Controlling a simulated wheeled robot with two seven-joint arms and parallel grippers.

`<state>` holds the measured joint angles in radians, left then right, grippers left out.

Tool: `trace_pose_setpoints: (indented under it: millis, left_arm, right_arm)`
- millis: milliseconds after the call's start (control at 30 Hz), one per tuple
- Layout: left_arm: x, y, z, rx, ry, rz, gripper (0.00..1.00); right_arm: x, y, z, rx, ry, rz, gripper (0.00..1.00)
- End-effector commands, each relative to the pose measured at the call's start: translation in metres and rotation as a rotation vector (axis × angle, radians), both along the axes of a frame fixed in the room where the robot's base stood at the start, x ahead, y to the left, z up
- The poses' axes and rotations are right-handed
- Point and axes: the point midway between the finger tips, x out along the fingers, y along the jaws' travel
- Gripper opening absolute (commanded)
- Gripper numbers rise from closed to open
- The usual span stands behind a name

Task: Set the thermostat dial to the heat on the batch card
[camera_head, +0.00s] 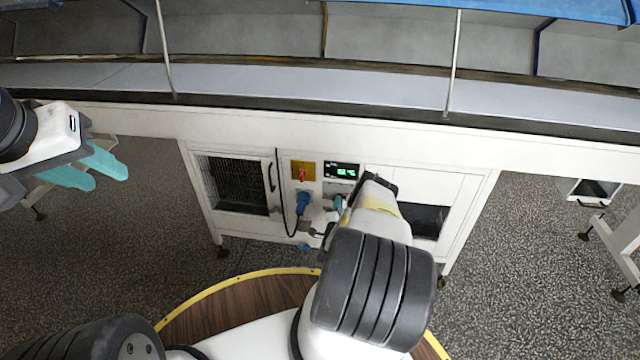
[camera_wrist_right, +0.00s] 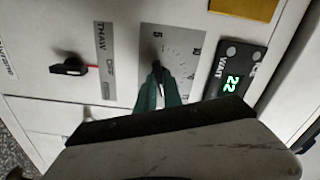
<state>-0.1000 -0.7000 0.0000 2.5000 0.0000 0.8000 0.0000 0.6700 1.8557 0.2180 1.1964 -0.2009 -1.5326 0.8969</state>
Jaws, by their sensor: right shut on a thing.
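The thermostat dial shows in the right wrist view as a grey scale plate (camera_wrist_right: 185,50) with marks, a 5 and a 10 legible. A dark knob (camera_wrist_right: 157,72) stands at its middle. My right gripper (camera_wrist_right: 162,88) is shut on the knob with its teal fingers; they hide much of it and where it points. In the head view the right gripper (camera_head: 341,207) is at the cabinet front, largely behind my arm. A display (camera_wrist_right: 232,82) beside the dial shows green digits, like 22, and WAIT. My left gripper (camera_head: 108,174) is open and empty at far left. I cannot make out a batch card.
A black knob with a red mark (camera_wrist_right: 70,67) sits beside a THAW/OFF label (camera_wrist_right: 105,60). The white cabinet (camera_head: 455,195) also bears a yellow plate with a red switch (camera_head: 302,173), a blue plug (camera_head: 302,202) with a black cable, and a mesh grille (camera_head: 237,183).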

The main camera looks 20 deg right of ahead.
Motion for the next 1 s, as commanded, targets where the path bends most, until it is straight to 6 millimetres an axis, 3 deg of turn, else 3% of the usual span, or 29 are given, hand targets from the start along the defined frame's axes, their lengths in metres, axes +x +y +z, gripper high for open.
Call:
trace_pose_setpoints:
  millis: [700,1000]
  left_arm:
    - [0.0000,0.0000,0.0000,0.000,0.000,0.000,0.36]
    - [0.0000,0.0000,0.0000,0.000,0.000,0.000,0.36]
  right_arm:
    - [-0.0005,0.0001,-0.0004,-0.454,0.278,0.000,0.00]
    - [-0.0009,-0.0003,-0.0006,-0.567,0.347,0.000,0.00]
